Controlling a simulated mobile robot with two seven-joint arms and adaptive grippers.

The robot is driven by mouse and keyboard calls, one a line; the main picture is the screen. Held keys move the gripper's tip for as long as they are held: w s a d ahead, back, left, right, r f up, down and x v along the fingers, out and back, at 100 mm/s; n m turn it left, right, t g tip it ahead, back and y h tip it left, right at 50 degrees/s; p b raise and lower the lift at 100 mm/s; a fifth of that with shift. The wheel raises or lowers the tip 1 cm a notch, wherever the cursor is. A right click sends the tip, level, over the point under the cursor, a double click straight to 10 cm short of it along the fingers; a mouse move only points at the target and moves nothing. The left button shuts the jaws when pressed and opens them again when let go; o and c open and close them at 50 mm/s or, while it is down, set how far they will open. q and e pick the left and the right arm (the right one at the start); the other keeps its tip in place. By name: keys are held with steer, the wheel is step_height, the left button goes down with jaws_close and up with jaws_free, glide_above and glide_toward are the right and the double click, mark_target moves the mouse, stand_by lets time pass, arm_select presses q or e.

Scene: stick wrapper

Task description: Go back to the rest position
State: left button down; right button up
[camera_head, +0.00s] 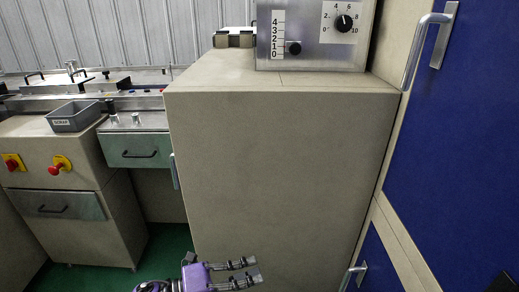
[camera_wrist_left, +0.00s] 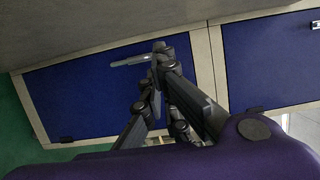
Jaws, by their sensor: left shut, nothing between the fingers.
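My left gripper (camera_head: 256,271) is at the bottom centre of the head view, purple with dark metal fingers, in front of the lower part of a large beige machine cabinet (camera_head: 280,170). Nothing is between its fingers. In the left wrist view the gripper (camera_wrist_left: 160,48) has its fingertips together, with a blue cabinet door (camera_wrist_left: 90,90) behind them. A dark shape at the bottom right corner of the head view may be part of my right gripper (camera_head: 505,283); too little shows to tell its state.
A control panel (camera_head: 315,55) with dials stands on the cabinet. A tall blue door (camera_head: 455,130) with a metal handle (camera_head: 412,50) is on the right. At left are a grey scrap bin (camera_head: 75,117), red stop buttons and a drawer (camera_head: 135,150). Green floor (camera_head: 170,250) shows at lower left.

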arm_select(q)
steer(key=s+a+n+t+y+p, duration=0.1)
steer(key=s+a+n+y+p, duration=0.4)
steer(key=s+n, duration=0.5)
steer(key=s+a+n+t+y+p, duration=0.1)
steer(key=s+a+n+y+p, duration=0.5)
steer(key=s+n+p, duration=0.3)
steer(key=s+a+n+y+p, duration=0.5)
steer(key=s+n, duration=0.7)
steer(key=s, duration=0.3)
steer(key=shift+s+a+n+t+y+p, duration=0.3)
steer(key=shift+a+n+t+p, duration=0.1)
steer(key=shift+a+p, duration=0.5)
arm_select(e)
steer(key=w+r+t, duration=0.1)
steer(key=w+r, duration=0.2)
steer(key=r, duration=0.7)
steer(key=w+r+t, duration=0.1)
steer(key=w+r, duration=0.2)
steer(key=r, duration=0.7)
steer(key=shift+w+a, duration=0.2)
steer(key=shift+a, duration=0.15)
